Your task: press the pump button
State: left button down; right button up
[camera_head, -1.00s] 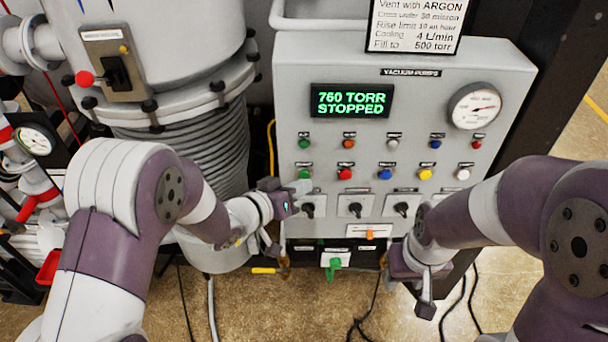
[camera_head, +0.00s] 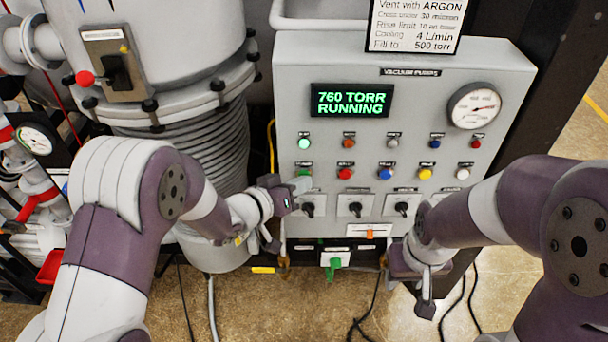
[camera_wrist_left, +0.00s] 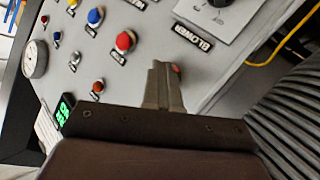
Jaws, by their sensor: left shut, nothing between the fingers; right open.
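The grey control panel (camera_head: 430,110) has a row of colored buttons. The display (camera_head: 351,101) reads "760 TORR RUNNING", and the lamp (camera_head: 304,143) above glows bright green. My right gripper (camera_head: 425,290) is open and empty, below the panel's lower right.
Red (camera_head: 345,173), blue (camera_head: 385,174) and yellow (camera_head: 425,174) buttons sit close by in the same row. Rotary switches (camera_head: 356,209) lie just below. A ribbed vessel (camera_head: 215,150) stands left of the panel. Cables run over the floor.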

dwell(0.3)
pick_arm(q)
jog(key=shift+s, duration=0.75)
jog(key=s, duration=0.5)
jog(key=shift+p, duration=0.3)
dwell(0.4)
